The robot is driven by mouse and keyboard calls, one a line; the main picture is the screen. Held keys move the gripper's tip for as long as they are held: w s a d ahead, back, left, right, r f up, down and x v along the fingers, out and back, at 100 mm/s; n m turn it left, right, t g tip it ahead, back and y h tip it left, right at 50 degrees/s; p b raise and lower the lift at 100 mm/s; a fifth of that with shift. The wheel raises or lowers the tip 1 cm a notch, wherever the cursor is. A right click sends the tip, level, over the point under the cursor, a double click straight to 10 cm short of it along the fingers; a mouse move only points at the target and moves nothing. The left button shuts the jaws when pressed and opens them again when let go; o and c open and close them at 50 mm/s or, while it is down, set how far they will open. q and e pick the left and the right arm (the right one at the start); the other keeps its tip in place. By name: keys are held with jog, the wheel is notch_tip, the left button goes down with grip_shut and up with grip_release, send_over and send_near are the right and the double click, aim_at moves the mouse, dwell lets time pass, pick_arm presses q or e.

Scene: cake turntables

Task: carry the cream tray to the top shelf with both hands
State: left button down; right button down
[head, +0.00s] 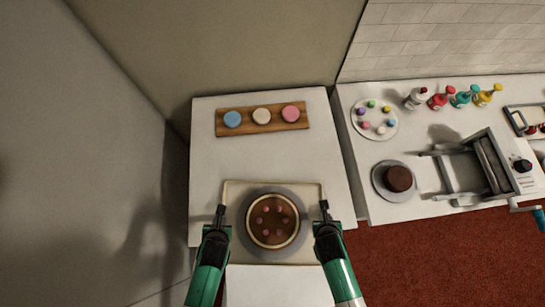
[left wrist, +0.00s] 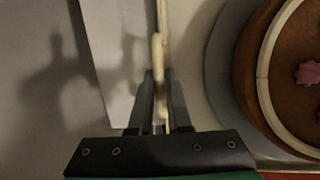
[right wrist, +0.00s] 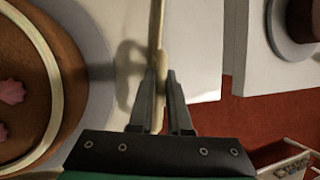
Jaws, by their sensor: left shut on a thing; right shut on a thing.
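The cream tray (head: 240,189) is in the lower middle of the head view, over the front of a white table. On it stands a grey round turntable (head: 248,203) with a brown cake (head: 272,221) that has a cream band and several pink toppings. My left gripper (head: 220,212) is shut on the tray's left side; the left wrist view shows its fingers (left wrist: 160,118) around the rim. My right gripper (head: 325,208) is shut on the tray's right side; the right wrist view shows its fingers (right wrist: 161,115) around the rim. The top shelf cannot be made out.
A wooden board (head: 262,119) with three coloured discs lies at the table's back. On the right counter are a plate (head: 375,132) of small coloured pieces, several bottles (head: 440,98), a dark cake (head: 397,178) and a grey machine (head: 480,165). Bare table (head: 250,155) lies between board and tray.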

pick_arm(q)
jog(key=shift+a+r, duration=0.1)
jog(key=shift+r, duration=0.1)
pick_arm(e)
jog(key=shift+r, duration=0.2)
